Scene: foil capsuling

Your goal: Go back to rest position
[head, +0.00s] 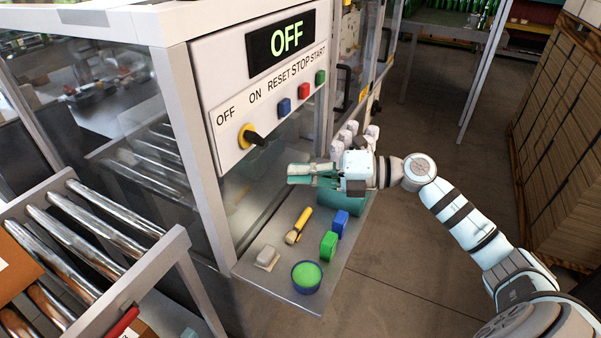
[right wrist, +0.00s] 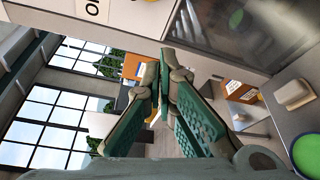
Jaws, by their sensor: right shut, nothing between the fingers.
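My right gripper (head: 300,174) is shut and empty in the head view. It points left in front of the capsuling machine, above the back part of the small grey shelf (head: 330,268). In the right wrist view its green-padded fingers (right wrist: 160,95) meet at the tips with nothing between them. The control panel (head: 265,85) shows OFF on its display (head: 287,38). The yellow and black knob (head: 252,136) sits below the OFF and ON labels. The blue, red and green buttons (head: 303,90) are to its right. My left gripper is not in view.
The shelf holds a yellow-handled tool (head: 299,225), a blue block (head: 340,223), a green block (head: 328,245), a green-filled bowl (head: 306,276) and a pale block (head: 266,257). A roller conveyor (head: 95,235) is at left. Open floor (head: 430,270) lies right; stacked boxes (head: 565,120) stand beyond.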

